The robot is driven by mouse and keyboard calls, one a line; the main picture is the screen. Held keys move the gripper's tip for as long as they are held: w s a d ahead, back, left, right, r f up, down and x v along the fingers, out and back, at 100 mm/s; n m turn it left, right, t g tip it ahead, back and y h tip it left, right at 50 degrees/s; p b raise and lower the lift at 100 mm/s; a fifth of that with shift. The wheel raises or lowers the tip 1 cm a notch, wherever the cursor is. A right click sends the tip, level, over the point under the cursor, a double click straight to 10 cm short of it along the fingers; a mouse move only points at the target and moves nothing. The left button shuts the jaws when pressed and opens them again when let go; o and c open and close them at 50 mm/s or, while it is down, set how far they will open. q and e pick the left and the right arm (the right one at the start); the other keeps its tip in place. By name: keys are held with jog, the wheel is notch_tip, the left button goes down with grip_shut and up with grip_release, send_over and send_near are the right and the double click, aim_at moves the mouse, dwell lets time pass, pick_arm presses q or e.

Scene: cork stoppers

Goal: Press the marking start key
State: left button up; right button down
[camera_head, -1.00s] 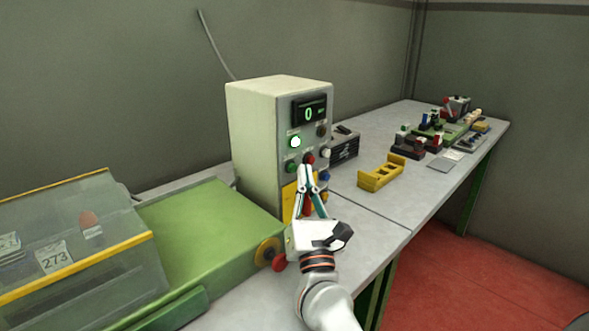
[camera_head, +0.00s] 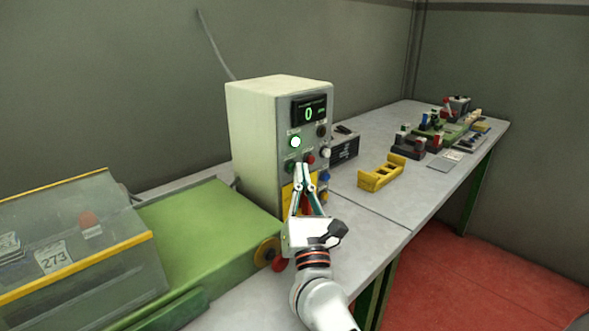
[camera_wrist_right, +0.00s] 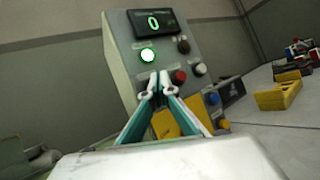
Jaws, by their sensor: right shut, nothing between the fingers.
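The control box (camera_head: 257,140) stands on the bench, its front panel showing a display that reads 0. A lit white-green button (camera_head: 295,142) sits under the display and also shows in the right wrist view (camera_wrist_right: 148,55). Below it are a green button (camera_head: 289,167) and a red button (camera_head: 310,159). The labels are too small to read, so I cannot tell which is the marking start key. My right gripper (camera_head: 302,166) is shut and empty, its tips in front of the panel between the green and red buttons. Contact cannot be told. My left gripper is out of view.
Black, white, blue and yellow controls sit at the panel's right side. A green machine (camera_head: 205,225) with a clear cover stands at left. A yellow holder (camera_head: 381,173) and a dark box (camera_head: 344,148) stand to the right. The bench beyond is partly clear.

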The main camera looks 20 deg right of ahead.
jog(key=shift+w+a, duration=0.1)
jog(key=shift+w, duration=0.15)
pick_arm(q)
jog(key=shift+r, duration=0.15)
pick_arm(e)
jog(key=shift+s, duration=0.2)
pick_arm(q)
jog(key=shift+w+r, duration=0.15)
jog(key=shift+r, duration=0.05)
pick_arm(e)
jog(key=shift+s+d, duration=0.3)
jog(key=shift+s, duration=0.35)
pick_arm(q)
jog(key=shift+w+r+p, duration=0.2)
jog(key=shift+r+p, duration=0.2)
jog(key=shift+p, duration=0.05)
pick_arm(e)
jog(key=shift+s+d, duration=0.3)
jog(key=shift+s, duration=0.5)
jog(key=shift+s+d, duration=0.25)
jog(key=shift+s, duration=0.5)
jog(key=shift+s+d, duration=0.3)
jog(key=shift+s, duration=0.5)
